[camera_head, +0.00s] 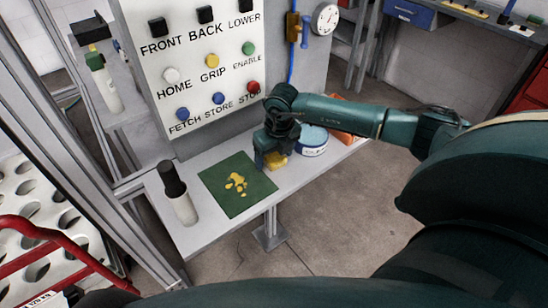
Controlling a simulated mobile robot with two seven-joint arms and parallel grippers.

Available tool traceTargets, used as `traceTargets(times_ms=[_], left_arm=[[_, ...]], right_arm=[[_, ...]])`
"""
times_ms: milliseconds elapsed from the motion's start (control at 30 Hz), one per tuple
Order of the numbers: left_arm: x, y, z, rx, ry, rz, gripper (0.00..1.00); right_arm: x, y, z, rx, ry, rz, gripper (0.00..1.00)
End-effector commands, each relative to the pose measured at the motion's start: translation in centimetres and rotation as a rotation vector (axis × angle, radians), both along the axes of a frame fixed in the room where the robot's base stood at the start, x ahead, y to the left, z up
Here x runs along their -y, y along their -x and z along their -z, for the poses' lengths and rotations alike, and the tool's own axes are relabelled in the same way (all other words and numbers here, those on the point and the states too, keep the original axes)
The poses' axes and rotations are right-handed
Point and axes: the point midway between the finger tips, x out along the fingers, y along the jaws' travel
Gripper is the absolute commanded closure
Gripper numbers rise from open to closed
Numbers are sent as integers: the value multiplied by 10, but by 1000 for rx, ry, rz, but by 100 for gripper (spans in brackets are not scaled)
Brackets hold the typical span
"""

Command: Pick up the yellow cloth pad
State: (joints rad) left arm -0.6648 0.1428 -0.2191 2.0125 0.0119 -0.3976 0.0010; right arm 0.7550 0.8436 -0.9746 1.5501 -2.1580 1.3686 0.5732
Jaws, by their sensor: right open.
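The yellow cloth pad (277,160) lies on the light grey shelf, partly hidden by my right gripper. My right gripper (268,157) comes in from the right and points down right over the pad, its fingers close around or beside it. It is open; I cannot tell whether it touches the pad. My left gripper is not in view.
A green mat (215,178) with several yellow pieces lies left of the pad. A white bottle with a dark top (179,196) stands at the shelf's left end. A blue-and-white round tub (312,142) and an orange item (345,135) sit close on the right. A button panel (205,60) rises behind.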

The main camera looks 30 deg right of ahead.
Motion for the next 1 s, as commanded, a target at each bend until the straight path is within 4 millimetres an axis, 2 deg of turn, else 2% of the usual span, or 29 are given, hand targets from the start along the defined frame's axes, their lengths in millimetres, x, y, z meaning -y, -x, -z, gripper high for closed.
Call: traceTargets(times_ms=[67, 633, 867, 1000], left_arm=[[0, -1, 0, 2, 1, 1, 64], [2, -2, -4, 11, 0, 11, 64], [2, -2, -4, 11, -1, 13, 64], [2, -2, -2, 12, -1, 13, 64]], right_arm=[[0, 0, 0, 0, 0, 0, 25], [0, 0, -1, 0, 0, 0, 72], [0, 0, -2, 1, -1, 0, 73], [0, -1, -14, 3, 0, -1, 73]])
